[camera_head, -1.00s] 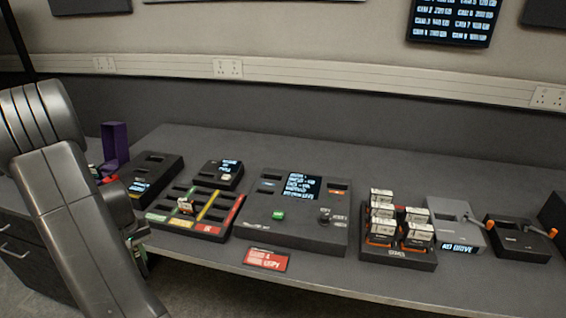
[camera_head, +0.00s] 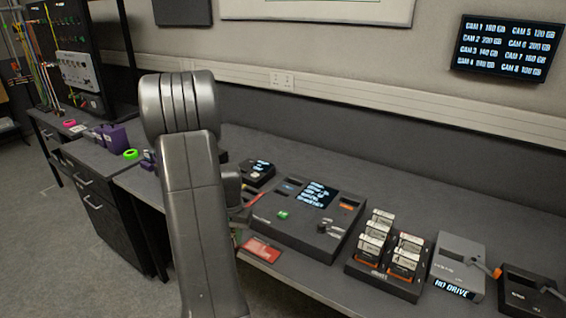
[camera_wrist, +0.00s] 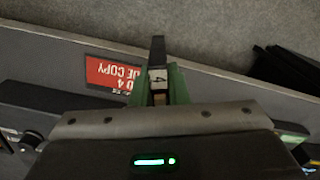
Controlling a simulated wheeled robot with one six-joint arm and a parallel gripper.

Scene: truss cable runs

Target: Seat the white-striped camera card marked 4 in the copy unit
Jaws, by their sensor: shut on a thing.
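My gripper (camera_wrist: 160,88) shows in the wrist view with its green fingers shut on a small card (camera_wrist: 158,77). The card has a pale label marked 4 and a dark end pointing away from me; its stripe cannot be made out. In the head view my arm hides the gripper and the card. The copy unit (camera_head: 300,242), a wide dark box with a lit screen, a green button, a knob and slots, stands on the bench to the right of my arm. In the wrist view the held card is beside the red sign, apart from any slot.
A red sign (camera_head: 261,250) lies at the bench's front edge before the copy unit. A dark rack (camera_head: 362,268) of several white cards, a grey drive dock (camera_head: 458,262) and a black dock (camera_head: 530,290) stand to the right. A small screen unit (camera_head: 258,172) is behind.

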